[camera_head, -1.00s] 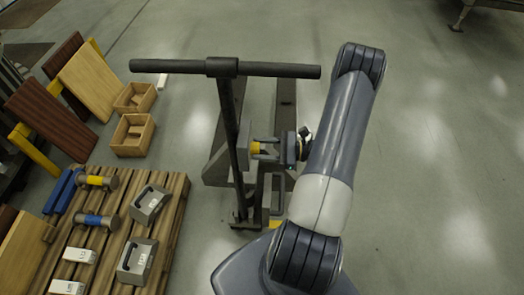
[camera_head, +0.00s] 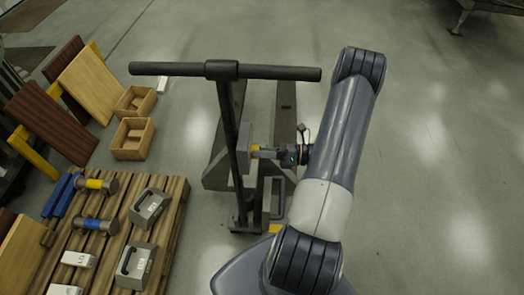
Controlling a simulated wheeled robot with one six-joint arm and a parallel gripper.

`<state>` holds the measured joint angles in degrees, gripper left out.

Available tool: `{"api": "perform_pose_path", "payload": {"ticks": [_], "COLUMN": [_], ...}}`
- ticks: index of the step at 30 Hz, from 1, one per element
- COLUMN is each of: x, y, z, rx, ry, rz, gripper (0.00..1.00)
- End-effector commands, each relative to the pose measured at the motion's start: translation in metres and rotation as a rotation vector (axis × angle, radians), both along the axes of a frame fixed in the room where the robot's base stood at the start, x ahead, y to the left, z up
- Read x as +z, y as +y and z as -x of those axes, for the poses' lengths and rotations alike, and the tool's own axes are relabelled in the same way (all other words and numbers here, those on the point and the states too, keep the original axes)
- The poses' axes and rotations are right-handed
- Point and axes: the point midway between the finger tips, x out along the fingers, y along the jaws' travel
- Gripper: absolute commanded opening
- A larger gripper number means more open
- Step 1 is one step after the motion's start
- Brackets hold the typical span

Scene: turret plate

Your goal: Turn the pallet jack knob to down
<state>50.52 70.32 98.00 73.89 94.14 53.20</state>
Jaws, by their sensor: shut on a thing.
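The pallet jack (camera_head: 221,165) stands in the middle of the picture, with a dark upright column and a black T-handle (camera_head: 180,69) across the top. The knob's pointer and any markings are too small or hidden to read.
A wooden pallet (camera_head: 172,215) with grey weights (camera_head: 136,265), hammers and blocks lies at the left. Two open wooden boxes (camera_head: 131,139) and leaning boards stand behind it. The floor at the right is clear.

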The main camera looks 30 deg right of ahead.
Motion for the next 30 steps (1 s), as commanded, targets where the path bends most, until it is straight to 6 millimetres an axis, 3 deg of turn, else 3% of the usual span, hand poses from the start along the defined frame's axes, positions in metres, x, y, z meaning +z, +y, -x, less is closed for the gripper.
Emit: {"api": "perform_pose_path", "payload": {"ticks": [12, 30], "x": [-0.0003, -0.0008], "y": [-0.0004, -0.0004], "z": [-0.0003, -0.0002], "rx": [-0.001, 0.000], "ry": [0.209, 0.261], "rz": [-0.139, -0.175], "gripper": [0.18, 0.18]}}
